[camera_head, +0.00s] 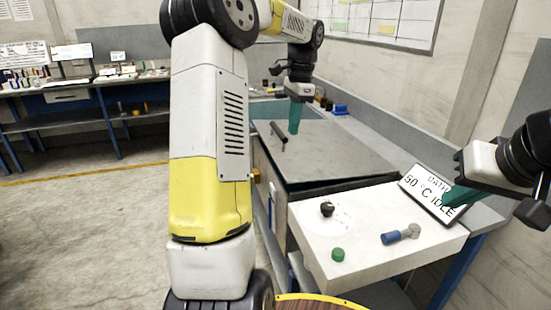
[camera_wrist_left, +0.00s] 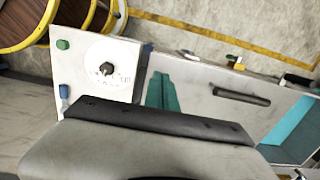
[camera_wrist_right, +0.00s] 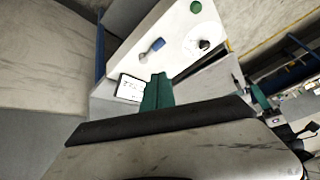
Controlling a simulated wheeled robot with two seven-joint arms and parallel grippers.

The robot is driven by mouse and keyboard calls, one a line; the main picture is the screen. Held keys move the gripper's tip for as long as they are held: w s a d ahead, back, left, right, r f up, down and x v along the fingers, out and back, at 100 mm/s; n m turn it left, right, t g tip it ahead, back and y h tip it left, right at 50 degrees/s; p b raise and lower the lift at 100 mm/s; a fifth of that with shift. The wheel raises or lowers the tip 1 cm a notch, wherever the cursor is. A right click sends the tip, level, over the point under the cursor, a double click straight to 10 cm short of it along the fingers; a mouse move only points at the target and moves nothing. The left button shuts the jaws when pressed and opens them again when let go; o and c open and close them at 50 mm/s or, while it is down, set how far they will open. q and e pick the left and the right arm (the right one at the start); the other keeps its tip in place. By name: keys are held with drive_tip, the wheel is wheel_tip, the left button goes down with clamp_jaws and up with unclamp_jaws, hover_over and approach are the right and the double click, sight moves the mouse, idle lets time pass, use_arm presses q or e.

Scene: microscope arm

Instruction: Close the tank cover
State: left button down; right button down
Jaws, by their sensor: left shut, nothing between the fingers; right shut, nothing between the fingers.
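The tank cover (camera_head: 345,150) is a flat grey panel lying over the tank beyond the white control panel. Its dark bar handle (camera_head: 278,136) is near the left edge. The handle also shows in the left wrist view (camera_wrist_left: 241,96). A dark gap runs along the cover's near edge; I cannot tell if it is fully seated. My left gripper (camera_head: 294,128) is shut and empty, its teal fingers pointing down above the cover, right of the handle. My right gripper (camera_head: 450,197) is shut and empty, in front of the display sign.
The white control panel (camera_head: 385,264) carries a black knob (camera_head: 327,209), a green button (camera_head: 338,254) and a blue-grey part (camera_head: 394,238). The display sign (camera_head: 425,190) reads "BATH 50 °C IDLE". A teal area (camera_wrist_left: 293,132) lies beyond the cover. A blue item (camera_head: 340,109) is on the back ledge.

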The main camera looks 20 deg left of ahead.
use_arm(q)
approach(284, 175)
drive_tip(key=f, duration=0.6)
drive_tip(key=shift+a+f, duration=0.25)
drive_tip(key=shift+a, duration=0.1)
